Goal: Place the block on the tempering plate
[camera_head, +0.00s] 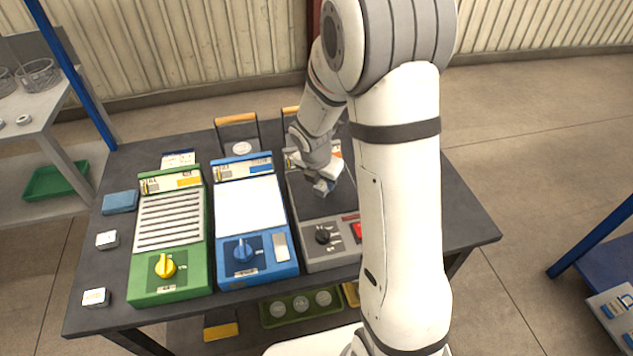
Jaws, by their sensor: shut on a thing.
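My gripper (327,177) is over the dark top of the grey plate unit (316,258). It is shut on a small grey block (322,188), mostly hidden by the fingers. I cannot tell whether the block touches the dark surface or hangs just above it. To the left stand a blue unit with a smooth white plate (249,206) and a green unit with a ribbed plate (168,222). The labels are too small to read, so I cannot tell by name which is the tempering plate.
On the dark table (95,270), a blue pad (120,201) and two small pale blocks, one (107,239) behind the other (95,297), lie at the left. Wooden-handled tools stand at the back. My arm hides the grey unit's right side. The table's right end looks clear.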

